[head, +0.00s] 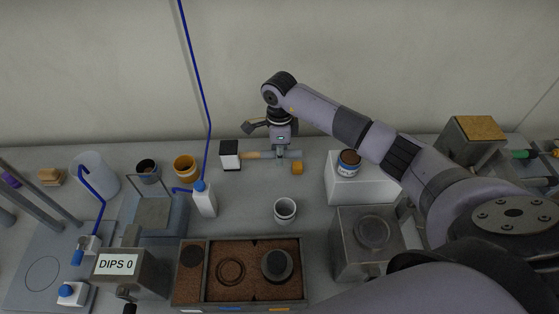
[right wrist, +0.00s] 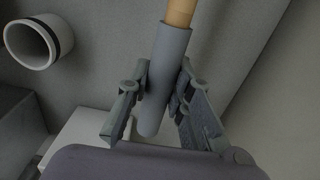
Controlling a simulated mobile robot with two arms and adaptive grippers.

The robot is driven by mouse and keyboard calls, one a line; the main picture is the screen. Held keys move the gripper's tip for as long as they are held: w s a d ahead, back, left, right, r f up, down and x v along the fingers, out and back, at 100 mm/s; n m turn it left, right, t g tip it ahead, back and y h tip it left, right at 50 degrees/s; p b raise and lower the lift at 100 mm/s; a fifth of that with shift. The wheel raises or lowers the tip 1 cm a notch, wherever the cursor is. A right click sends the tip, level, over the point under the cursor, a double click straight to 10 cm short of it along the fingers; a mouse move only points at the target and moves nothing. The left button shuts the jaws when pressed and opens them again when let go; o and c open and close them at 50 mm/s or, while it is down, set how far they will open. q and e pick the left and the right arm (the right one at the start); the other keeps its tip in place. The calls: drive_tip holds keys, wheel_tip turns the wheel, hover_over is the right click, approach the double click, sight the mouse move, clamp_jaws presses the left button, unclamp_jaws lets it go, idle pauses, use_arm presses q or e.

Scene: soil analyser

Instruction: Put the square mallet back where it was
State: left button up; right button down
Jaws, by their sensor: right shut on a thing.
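The square mallet has a block head (head: 230,154), white with dark ends, a wooden handle (head: 253,155) and a grey grip sleeve (head: 294,154). It lies level, head to the left, near the back of the bench. My right gripper (head: 280,152) is shut on the grey sleeve. In the right wrist view the fingers (right wrist: 160,110) stand on either side of the sleeve (right wrist: 166,75), with the wooden part (right wrist: 180,12) beyond. Whether the mallet touches the bench I cannot tell. My left gripper is not in view.
A small orange block (head: 297,168) lies just below the sleeve. A white cup (head: 285,211), a white bottle (head: 204,199) and a soil tray (head: 240,305) stand nearer. A white box (head: 357,188) bearing a brown-topped jar (head: 349,163) is to the right. The wall (head: 350,60) is close behind.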

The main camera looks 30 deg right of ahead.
wheel_tip(320, 180, down, 4)
drive_tip(key=shift+r, duration=0.2)
drive_tip(key=c, duration=1.4)
unclamp_jaws()
drive_tip(key=shift+c, duration=0.2)
wheel_tip(320, 180, up, 12)
drive_tip(key=shift+w+b, duration=0.1)
drive_tip(key=shift+b, duration=0.55)
drive_tip(key=shift+f, duration=0.1)
